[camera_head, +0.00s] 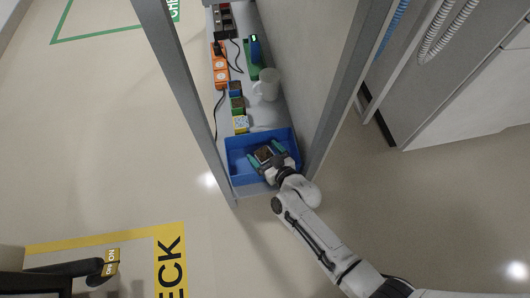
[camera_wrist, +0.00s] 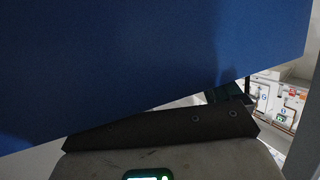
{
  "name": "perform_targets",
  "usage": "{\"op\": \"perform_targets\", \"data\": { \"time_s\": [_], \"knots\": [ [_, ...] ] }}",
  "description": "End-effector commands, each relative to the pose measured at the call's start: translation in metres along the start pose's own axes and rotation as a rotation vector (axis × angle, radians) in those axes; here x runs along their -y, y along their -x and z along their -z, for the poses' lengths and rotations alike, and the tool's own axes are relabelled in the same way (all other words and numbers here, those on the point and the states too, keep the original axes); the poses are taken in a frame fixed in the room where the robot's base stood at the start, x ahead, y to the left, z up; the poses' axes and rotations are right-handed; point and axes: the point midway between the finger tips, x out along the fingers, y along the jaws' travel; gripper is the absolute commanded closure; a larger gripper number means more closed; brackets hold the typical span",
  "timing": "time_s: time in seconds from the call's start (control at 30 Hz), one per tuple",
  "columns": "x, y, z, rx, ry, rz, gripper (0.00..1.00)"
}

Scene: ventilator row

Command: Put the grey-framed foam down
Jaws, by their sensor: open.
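The grey-framed foam (camera_head: 263,153), a small dark square with a pale grey edge, is in the blue tray (camera_head: 234,177) at the near end of the shelf in the head view. My gripper (camera_head: 267,156) is over the tray, with its teal fingers spread on either side of the foam. The fingers are open; whether either one touches the foam is too small to tell. In the wrist view a blue surface (camera_wrist: 140,60), seemingly the tray's, fills most of the picture and hides the fingertips and the foam.
Several small blocks (camera_head: 238,104), a white mug (camera_head: 268,84), a green-and-blue item (camera_head: 254,56) and orange boxes (camera_head: 220,68) with cables stand along the shelf beyond the tray. Grey uprights (camera_head: 343,90) flank the shelf closely.

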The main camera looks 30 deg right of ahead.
Motion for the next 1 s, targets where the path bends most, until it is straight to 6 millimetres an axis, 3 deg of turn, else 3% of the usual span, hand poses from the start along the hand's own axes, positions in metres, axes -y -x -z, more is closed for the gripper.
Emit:
{"op": "perform_targets", "data": {
  "time_s": [0.03,0.2,0.5,0.7,1.0],
  "knots": [
    [0.001,0.005,-0.010,0.024,-0.003,0.004,0.09],
    [0.001,0.012,0.003,0.024,-0.003,0.003,0.09],
    [0.001,0.079,0.007,0.016,0.001,0.003,0.09],
    [0.000,0.110,0.008,0.013,0.000,0.002,0.09],
    [0.000,0.125,0.008,0.008,-0.001,0.001,0.09]
  ]
}}
